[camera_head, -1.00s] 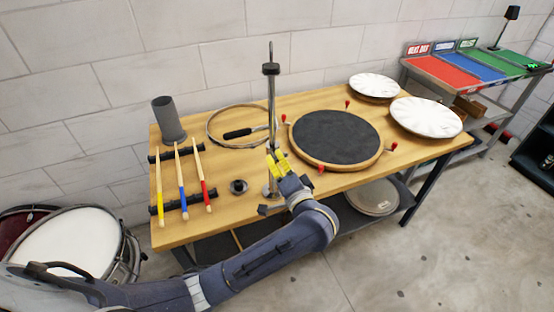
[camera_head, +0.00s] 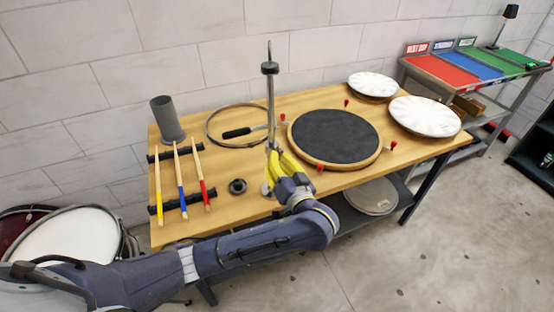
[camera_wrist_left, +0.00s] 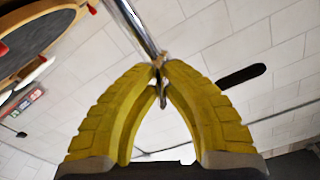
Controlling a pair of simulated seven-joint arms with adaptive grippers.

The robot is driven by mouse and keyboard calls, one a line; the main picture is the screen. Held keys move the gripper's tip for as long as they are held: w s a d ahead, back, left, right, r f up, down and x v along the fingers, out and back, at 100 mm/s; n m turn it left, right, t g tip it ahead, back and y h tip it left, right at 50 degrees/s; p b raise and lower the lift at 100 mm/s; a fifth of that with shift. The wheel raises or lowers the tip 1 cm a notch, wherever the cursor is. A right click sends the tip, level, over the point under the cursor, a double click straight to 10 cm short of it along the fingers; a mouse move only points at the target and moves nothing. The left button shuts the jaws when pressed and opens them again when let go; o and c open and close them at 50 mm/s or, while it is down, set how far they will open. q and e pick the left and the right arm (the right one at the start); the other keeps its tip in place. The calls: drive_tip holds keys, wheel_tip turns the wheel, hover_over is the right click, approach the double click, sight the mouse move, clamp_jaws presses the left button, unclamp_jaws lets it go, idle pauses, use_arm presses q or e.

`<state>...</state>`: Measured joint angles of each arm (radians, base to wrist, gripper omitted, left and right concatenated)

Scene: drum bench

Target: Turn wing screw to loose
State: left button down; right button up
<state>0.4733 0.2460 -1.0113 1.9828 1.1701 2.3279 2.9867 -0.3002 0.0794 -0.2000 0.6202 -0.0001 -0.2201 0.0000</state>
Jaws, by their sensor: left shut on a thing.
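A chrome stand (camera_head: 270,105) rises upright from the wooden bench, with a black piece near its top. The wing screw (camera_wrist_left: 161,88) is a small metal piece on the stand's pole, mostly hidden between my fingertips. My left gripper (camera_head: 274,153) has yellow fingers and reaches the lower part of the pole from the front. In the left wrist view my left gripper (camera_wrist_left: 161,66) has its fingertips closed together on the wing screw, right at the pole (camera_wrist_left: 135,28). My right gripper is not in view.
A round black practice pad (camera_head: 335,136) with red clamps around it lies right of the stand. A hoop with a black-handled tool (camera_head: 238,133) lies behind left. Drumsticks (camera_head: 182,180) rest on black racks at left. Two white drumheads (camera_head: 425,116) lie at right.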

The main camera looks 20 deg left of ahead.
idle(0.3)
use_arm(q)
drive_tip(key=c, duration=1.5)
unclamp_jaws()
drive_tip(key=v, duration=1.2)
